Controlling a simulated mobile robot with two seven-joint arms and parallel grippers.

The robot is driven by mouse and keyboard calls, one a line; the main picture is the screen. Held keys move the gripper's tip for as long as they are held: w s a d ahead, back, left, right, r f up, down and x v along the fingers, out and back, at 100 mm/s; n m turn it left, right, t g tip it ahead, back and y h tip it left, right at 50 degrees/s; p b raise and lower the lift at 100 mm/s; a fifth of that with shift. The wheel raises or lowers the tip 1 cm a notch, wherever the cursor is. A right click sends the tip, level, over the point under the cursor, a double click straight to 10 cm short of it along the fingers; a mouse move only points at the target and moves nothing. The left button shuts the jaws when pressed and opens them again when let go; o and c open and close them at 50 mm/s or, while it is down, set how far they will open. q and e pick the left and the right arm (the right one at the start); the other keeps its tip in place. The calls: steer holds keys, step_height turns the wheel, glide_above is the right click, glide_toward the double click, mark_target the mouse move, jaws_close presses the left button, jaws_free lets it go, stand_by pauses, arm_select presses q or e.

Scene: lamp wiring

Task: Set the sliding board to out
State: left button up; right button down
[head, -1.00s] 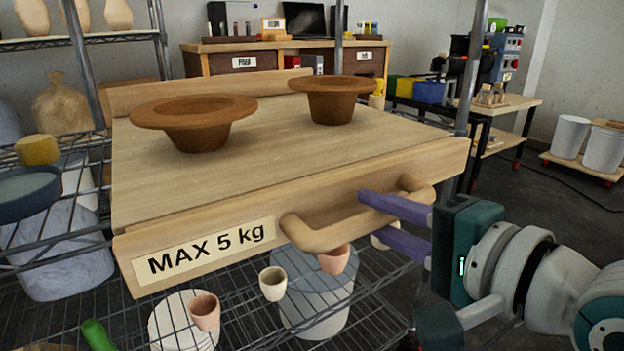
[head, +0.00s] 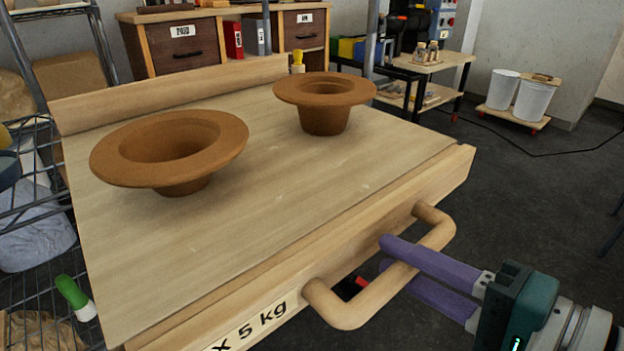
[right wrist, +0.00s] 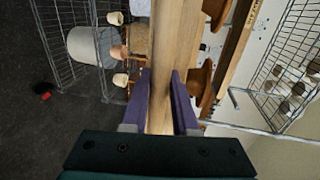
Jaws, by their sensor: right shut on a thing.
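The sliding board (head: 270,190) is a pale wooden board with a raised back edge and a front panel with a label ending in "5 kg". It reaches out from the wire shelf. A wooden handle (head: 345,312) is fixed to its front. My right gripper (head: 384,258) has its purple fingers shut on the handle, one above and one below the bar. The right wrist view shows the handle (right wrist: 161,85) between the fingers. Two brown flared pots, one at left (head: 170,150) and one at right (head: 324,103), stand upright on the board. My left gripper is not in view.
The wire shelf (head: 30,165) is at left, with a green-handled tool (head: 73,296) on it. A cabinet with drawers (head: 195,45) stands behind. Small pots (right wrist: 118,52) show in the right wrist view. White bins (head: 533,103) stand far right. The floor at right is open.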

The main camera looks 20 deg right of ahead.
steer(key=shift+s+d, duration=0.15)
steer(key=shift+s, duration=0.2)
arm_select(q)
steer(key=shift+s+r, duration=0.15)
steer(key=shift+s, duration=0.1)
arm_select(e)
steer(key=c, duration=1.2)
jaws_free()
steer(key=o, duration=0.4)
steer(key=shift+s, duration=0.2)
steer(key=shift+c, duration=0.2)
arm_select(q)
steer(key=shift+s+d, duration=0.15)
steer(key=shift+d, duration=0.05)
arm_select(e)
steer(key=shift+o, duration=0.7)
arm_select(q)
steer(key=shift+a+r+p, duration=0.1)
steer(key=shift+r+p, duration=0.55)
steer(key=shift+p, duration=0.1)
arm_select(e)
steer(key=v, duration=0.9)
steer(key=shift+s+d, duration=0.15)
steer(key=shift+s, duration=0.2)
